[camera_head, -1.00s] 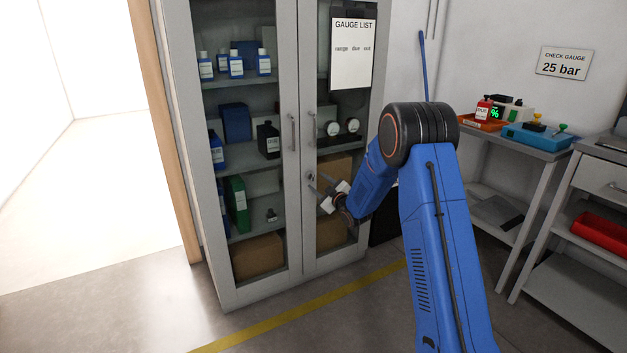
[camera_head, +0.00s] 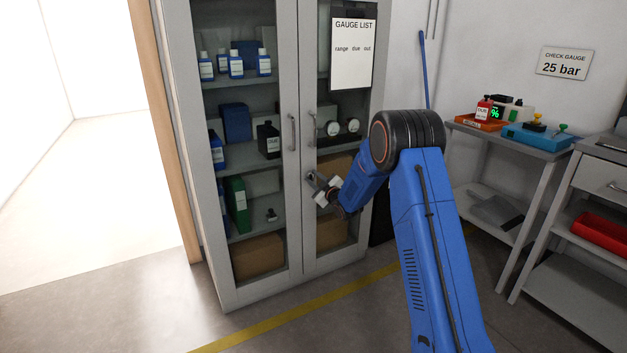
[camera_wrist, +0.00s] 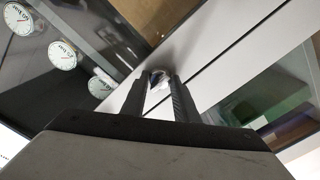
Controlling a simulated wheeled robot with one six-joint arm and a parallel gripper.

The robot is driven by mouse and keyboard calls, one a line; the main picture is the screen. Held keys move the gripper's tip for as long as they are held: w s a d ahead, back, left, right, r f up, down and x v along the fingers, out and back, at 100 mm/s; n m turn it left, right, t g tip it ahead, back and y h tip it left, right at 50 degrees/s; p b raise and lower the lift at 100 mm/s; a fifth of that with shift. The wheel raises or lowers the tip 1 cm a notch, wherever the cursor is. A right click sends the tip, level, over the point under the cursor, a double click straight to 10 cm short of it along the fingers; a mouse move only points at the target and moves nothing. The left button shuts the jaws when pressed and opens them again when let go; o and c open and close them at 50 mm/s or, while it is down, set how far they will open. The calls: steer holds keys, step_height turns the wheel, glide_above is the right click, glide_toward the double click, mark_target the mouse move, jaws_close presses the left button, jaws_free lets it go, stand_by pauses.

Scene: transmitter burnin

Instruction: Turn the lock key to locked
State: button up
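The lock key shows in the wrist view as a small dark and pale piece (camera_wrist: 157,79) on the pale door frame. In the head view my gripper (camera_head: 313,181) is at the lock on the right cabinet door (camera_head: 308,215), below the handles, and hides most of the lock. In the wrist view the two dark fingers of my gripper (camera_wrist: 159,92) stand apart, one on each side of the key, with the key between their tips. A gap shows between the fingers; contact with the key is not clear. The key's angle cannot be read.
The grey cabinet has glass doors, with bottles, boxes and gauges inside. Two vertical handles, left (camera_head: 292,132) and right (camera_head: 312,130), are above my gripper. A grey bench (camera_head: 545,141) stands at the right. A yellow floor line (camera_head: 290,318) runs in front; the floor at left is clear.

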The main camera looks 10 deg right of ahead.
steer(key=shift+m, duration=0.4)
steer(key=m, duration=0.3)
steer(key=shift+m, duration=0.4)
steer(key=m, duration=0.4)
steer(key=shift+m, duration=0.3)
steer(key=m, duration=0.4)
steer(key=shift+d+m, duration=0.1)
steer(key=shift+m, duration=2.1)
steer(key=o, duration=1.1)
steer(key=shift+c, duration=0.2)
